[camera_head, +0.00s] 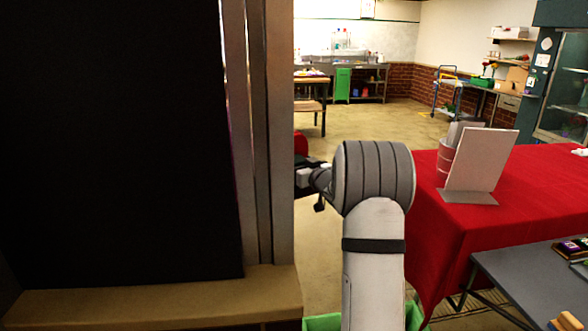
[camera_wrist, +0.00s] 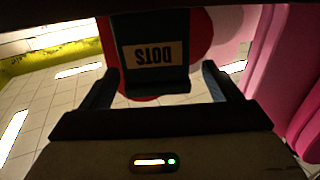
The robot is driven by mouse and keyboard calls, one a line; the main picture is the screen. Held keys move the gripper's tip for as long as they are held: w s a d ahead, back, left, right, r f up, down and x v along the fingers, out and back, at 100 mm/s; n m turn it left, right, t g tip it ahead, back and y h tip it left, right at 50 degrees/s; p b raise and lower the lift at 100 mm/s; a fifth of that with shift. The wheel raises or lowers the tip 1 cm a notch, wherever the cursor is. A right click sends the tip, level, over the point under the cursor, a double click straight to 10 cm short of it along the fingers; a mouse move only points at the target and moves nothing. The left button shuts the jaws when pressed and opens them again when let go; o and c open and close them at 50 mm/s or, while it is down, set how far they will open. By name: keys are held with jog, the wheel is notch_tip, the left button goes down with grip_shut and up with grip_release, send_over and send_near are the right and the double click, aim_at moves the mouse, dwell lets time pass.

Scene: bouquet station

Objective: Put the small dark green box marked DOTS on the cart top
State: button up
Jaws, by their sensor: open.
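The small dark green box marked DOTS (camera_wrist: 152,55) shows in the wrist view, its label upside down. It sits between and just beyond the two fingers of my gripper (camera_wrist: 159,72), which are spread apart. I cannot tell whether either finger touches it, or what the box rests on. In the head view my gripper (camera_head: 306,178) is small, at the far end of my arm, and partly cut off by a metal upright; the box cannot be made out there. A cart with a yellow handle and blue frame (camera_head: 446,88) stands at the back right.
A large black panel with metal uprights (camera_head: 272,130) fills the left. A red-covered table (camera_head: 465,235) with a white board (camera_head: 482,160) stands right. A grey table (camera_head: 520,275) holds small boxes at the lower right. Open floor (camera_head: 385,120) lies towards the back.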

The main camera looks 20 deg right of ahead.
jog(key=w, duration=0.2)
jog(key=shift+w+a, duration=0.1)
jog(key=shift+w, duration=0.3)
jog(key=shift+c, duration=0.4)
jog(key=c, duration=1.1)
jog(key=shift+r, duration=0.1)
